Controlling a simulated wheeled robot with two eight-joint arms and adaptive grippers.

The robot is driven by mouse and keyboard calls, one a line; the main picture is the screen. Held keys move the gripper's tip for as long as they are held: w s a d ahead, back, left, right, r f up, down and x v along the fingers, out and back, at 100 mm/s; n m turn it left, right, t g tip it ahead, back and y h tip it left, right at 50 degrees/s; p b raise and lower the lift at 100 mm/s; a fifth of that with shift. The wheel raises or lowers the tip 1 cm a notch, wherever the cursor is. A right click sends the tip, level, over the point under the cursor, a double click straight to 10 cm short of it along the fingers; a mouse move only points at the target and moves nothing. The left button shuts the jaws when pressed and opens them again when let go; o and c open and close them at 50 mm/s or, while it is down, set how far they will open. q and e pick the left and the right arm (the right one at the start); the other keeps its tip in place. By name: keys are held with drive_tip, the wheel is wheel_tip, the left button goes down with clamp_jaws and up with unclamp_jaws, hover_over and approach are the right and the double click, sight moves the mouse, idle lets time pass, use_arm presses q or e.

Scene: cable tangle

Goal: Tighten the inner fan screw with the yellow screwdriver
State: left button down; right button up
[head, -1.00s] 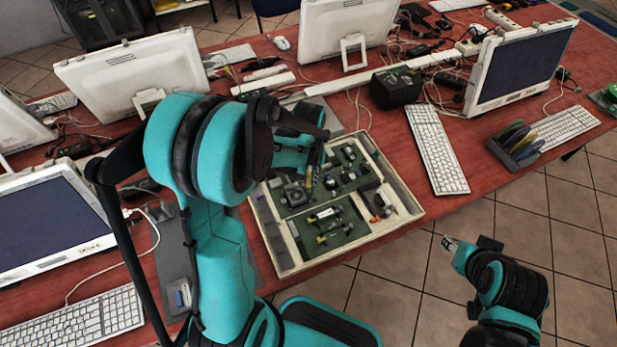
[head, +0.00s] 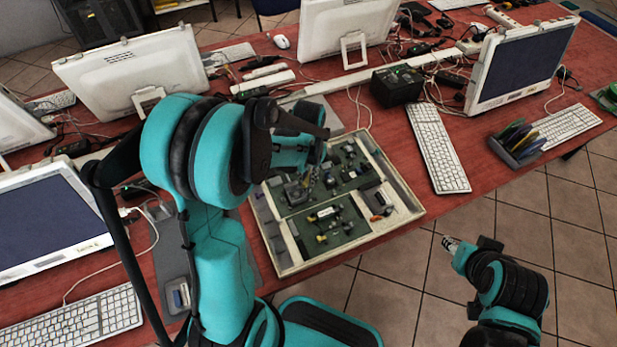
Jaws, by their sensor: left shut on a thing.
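My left gripper (head: 311,172) is over the back left part of the open tray (head: 349,255), its fingers mostly hidden behind my teal and black wrist. It is shut on what appears to be the yellow screwdriver, of which hardly anything shows. Below and beside it a dark grey square part that looks like the fan (head: 296,193) sits on the green board (head: 345,236). The inner fan screw is too small to make out, and I cannot tell whether the tip touches it. My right gripper (head: 448,241) is off the table's front edge, apart from the tray; its fingers are too small to read.
Small parts and a red-orange item (head: 377,217) lie in the tray. A white keyboard (head: 438,148) lies to its right, a black box (head: 396,85) behind it. Monitors (head: 130,75) and cables crowd the back. Red table is bare between tray and keyboard.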

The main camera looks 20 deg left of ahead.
use_arm(q)
drive_tip(key=shift+m, duration=0.4)
drive_tip(key=m, duration=0.6)
drive_tip(key=shift+b, duration=0.3)
drive_tip(key=shift+r, duration=0.1)
drive_tip(key=shift+r+p, duration=2.7)
drive_tip(key=shift+r, duration=0.75)
